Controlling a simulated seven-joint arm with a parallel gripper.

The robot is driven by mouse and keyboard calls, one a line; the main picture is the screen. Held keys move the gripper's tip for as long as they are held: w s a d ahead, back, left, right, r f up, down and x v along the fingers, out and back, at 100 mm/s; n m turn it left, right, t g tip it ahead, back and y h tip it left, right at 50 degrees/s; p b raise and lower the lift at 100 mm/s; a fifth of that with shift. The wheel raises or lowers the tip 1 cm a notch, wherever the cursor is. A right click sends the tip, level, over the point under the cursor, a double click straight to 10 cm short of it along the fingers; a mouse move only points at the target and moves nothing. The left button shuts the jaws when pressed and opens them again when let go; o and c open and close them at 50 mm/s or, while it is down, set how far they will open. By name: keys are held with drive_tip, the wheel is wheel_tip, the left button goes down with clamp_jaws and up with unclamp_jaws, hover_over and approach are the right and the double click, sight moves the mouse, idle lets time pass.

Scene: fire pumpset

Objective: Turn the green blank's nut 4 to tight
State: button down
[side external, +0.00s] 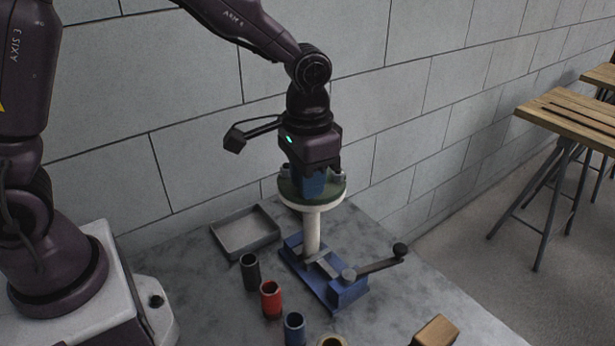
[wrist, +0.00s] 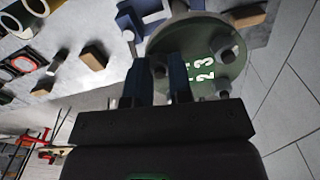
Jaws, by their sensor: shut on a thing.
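The green blank (side external: 335,192) is a round disc lying flat on the white flange of an upright pipe (side external: 312,235). The pipe is clamped in a blue vise (side external: 345,292). My gripper (side external: 312,190) points straight down over the blank. In the wrist view my gripper (wrist: 160,68) has its two blue fingers around a nut (wrist: 158,72) at the blank's edge, shut on it. The green blank (wrist: 200,60) shows painted white numbers, with 2 and 3 readable; the number by the held nut is hidden. Another nut (wrist: 226,55) stands free on the blank.
A grey tray (side external: 245,233) lies behind the vise at left. Black (side external: 250,272), red (side external: 271,298) and blue (side external: 294,329) cylinders stand in front. The vise handle (side external: 375,266) sticks out right. A wooden block (side external: 435,330) is at the front edge. The wall is close behind.

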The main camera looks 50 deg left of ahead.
drive_tip(key=m, duration=0.7)
drive_tip(key=shift+r, duration=0.1)
drive_tip(key=m, duration=0.3)
drive_tip(key=shift+m, duration=0.4)
drive_tip(key=m, duration=0.3)
drive_tip(key=shift+m, duration=0.3)
drive_tip(key=m, duration=1)
drive_tip(key=c, duration=1)
unclamp_jaws()
